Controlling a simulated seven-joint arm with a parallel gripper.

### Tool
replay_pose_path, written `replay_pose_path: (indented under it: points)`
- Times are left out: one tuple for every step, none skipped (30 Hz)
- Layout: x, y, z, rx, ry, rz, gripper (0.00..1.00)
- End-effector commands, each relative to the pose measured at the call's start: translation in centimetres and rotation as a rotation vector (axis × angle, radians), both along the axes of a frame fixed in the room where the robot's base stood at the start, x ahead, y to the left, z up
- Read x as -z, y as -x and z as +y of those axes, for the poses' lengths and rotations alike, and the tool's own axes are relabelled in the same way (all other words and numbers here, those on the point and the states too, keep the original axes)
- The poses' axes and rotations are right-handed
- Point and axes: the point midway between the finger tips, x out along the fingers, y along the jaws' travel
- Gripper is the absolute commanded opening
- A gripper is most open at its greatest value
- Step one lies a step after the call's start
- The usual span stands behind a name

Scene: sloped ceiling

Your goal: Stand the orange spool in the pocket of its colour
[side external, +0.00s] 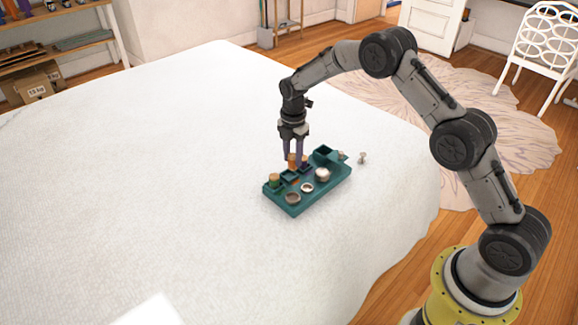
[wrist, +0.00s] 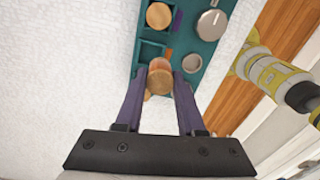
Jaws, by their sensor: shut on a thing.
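My gripper (side external: 293,157) points down over the teal tray and is shut on the orange spool (side external: 292,159). In the wrist view the spool (wrist: 160,66) shows its round wooden top between the fingertips (wrist: 160,79), and looks roughly upright. A square pocket (wrist: 152,52) with an orange patch (wrist: 168,54) beside it is empty, just beyond the spool in the wrist view. In the side view the spool appears raised behind and above this pocket (side external: 290,174). The spool's lower end is hard to make out.
The teal tray (side external: 293,210) lies on a white cloth. A wooden-topped spool (wrist: 159,15) fills the pocket by the purple patch. A green spool (side external: 274,181) stands at the left end. A small metal piece (side external: 362,157) lies off-tray.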

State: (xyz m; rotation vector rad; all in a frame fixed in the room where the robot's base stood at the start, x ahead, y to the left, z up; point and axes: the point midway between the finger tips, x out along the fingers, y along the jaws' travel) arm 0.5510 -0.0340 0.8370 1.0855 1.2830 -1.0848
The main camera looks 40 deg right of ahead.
Motion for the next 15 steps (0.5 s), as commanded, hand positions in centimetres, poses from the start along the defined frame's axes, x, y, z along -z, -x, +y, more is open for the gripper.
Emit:
replay_pose_path:
  points:
    - [0.7, -0.5, 0.0, 0.0, 0.0, 0.001, 0.0]
    - [0.9, -0.7, 0.0, 0.0, 0.0, 0.001, 0.0]
    - [1.1, -0.9, -0.1, 0.0, 0.0, 0.001, 0.0]
    - [1.3, -1.0, -0.1, 0.0, 0.0, 0.001, 0.0]
    - [1.4, -1.1, -0.1, 0.0, 0.0, 0.001, 0.0]
    - [1.5, -1.2, -0.1, 0.0, 0.0, 0.0, 0.0]
    - [1.5, -1.3, -0.1, 0.0, 0.0, 0.0, 0.0]
    - [1.6, -1.4, -0.1, 0.0, 0.0, 0.0, 0.0]
    - [1.8, -1.5, -0.1, 0.0, 0.0, 0.001, 0.0]
    - [2.1, -1.6, -0.1, 0.0, 0.0, 0.002, 0.0]
    - [2.3, -1.8, -0.1, 0.0, 0.0, 0.002, 0.0]
    - [2.9, -1.7, -0.1, 0.0, 0.0, 0.004, 0.0]
    - [3.4, -1.7, -0.1, 0.0, 0.0, 0.004, 0.0]
    - [3.9, -1.7, -0.1, 0.0, 0.0, 0.005, 0.0]
    - [4.4, -1.7, -0.1, 0.0, 0.0, 0.005, 0.0]
